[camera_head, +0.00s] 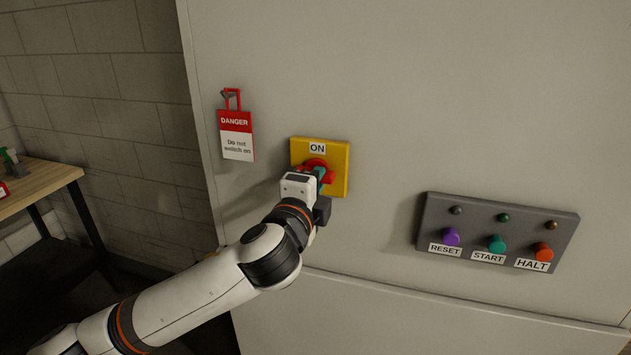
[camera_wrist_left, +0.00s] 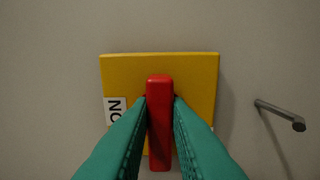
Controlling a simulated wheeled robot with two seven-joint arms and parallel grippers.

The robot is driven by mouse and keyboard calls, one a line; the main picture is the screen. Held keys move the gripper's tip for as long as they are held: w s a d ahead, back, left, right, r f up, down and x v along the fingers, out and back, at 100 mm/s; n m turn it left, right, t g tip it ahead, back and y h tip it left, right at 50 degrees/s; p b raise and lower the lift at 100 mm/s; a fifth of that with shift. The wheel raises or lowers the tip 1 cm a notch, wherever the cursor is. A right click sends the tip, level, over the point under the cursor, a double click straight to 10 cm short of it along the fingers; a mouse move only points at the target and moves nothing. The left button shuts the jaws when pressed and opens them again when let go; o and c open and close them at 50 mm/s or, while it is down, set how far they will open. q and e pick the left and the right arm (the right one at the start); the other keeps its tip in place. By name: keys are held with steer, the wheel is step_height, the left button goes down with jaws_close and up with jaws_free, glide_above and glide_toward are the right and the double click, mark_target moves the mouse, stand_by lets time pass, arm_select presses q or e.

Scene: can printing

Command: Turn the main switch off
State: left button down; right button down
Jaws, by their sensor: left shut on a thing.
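The main switch is a red handle (camera_head: 317,163) on a yellow plate (camera_head: 338,155) on the grey cabinet wall. An ON label (camera_head: 318,148) shows at the top of the plate in the head view. My left gripper (camera_head: 322,174) is at the switch and partly hides the handle. In the left wrist view, the teal fingers (camera_wrist_left: 160,105) are shut on the red handle (camera_wrist_left: 160,90), one on each side. There the handle runs up and down the picture, with the ON label (camera_wrist_left: 115,108) to its left. My right gripper is not in view.
A red and white danger tag (camera_head: 236,134) hangs left of the switch. A grey panel (camera_head: 485,210) with RESET, START and HALT buttons is to the right. A grey peg (camera_wrist_left: 280,115) sticks out beside the plate. A wooden table (camera_head: 40,185) stands at far left.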

arm_select(q)
steer(key=c, duration=1.4)
jaws_free()
steer(key=shift+o, duration=0.2)
steer(key=b+v, duration=0.3)
steer(key=v, duration=0.9)
